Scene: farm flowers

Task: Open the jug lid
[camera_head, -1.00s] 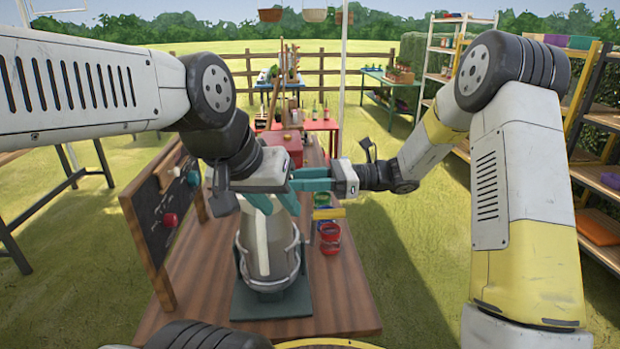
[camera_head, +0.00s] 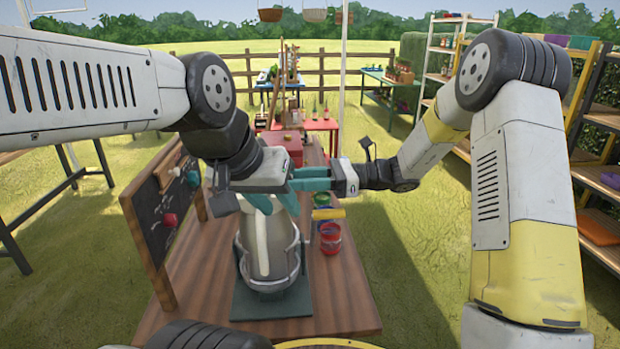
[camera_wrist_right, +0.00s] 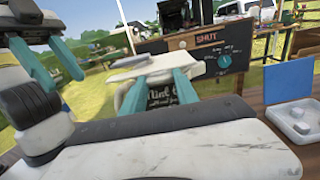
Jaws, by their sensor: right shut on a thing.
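The grey metal jug (camera_head: 268,262) stands upright on a dark green base (camera_head: 240,305) on the wooden table. Its top is largely hidden behind my grippers in the head view. My left gripper (camera_head: 272,205) points down over the jug's top with its teal fingers spread. In the right wrist view its fingers (camera_wrist_right: 50,65) show apart with nothing between them. My right gripper (camera_head: 305,179) reaches in from the right at the jug's top. In its wrist view its fingers (camera_wrist_right: 158,88) are at a flat pale piece, apparently the jug lid (camera_wrist_right: 150,65). A dark lettered label is partly visible below.
A chalkboard (camera_head: 145,235) with knobs stands along the table's left edge; it reads "SHUT" in the wrist view. A red bucket (camera_head: 330,238) and other coloured items stand right of the jug. A red box (camera_head: 280,140) is farther back. The table's front right is clear.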

